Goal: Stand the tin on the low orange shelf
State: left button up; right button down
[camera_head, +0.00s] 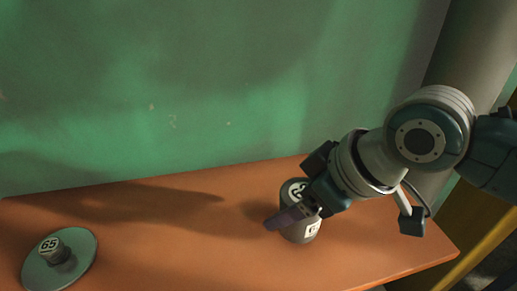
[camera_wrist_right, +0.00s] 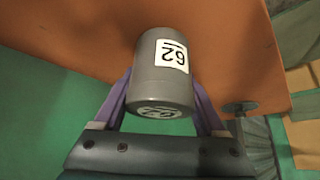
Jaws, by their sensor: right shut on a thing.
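The tin (camera_head: 298,234) is a grey cylinder with white number labels. It is upright at the right part of the orange shelf (camera_head: 175,248), at or just above its surface; I cannot tell whether its base touches. My right gripper (camera_head: 290,214) is shut on the tin, its purple fingers around its sides. In the right wrist view the tin (camera_wrist_right: 152,80) shows a "62" label between the two fingers, with the orange shelf (camera_wrist_right: 85,30) behind it. My left gripper is not in view.
A green round plate (camera_head: 82,262) with a small grey piece marked 65 (camera_head: 54,250) stands at the shelf's left end. A green wall (camera_head: 200,90) rises behind. The shelf between plate and tin is bare. The shelf's right edge is close to the tin.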

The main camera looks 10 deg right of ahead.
notch_tip(320, 180, down, 2)
jog(key=shift+f, duration=0.15)
grip_release()
dwell(0.3)
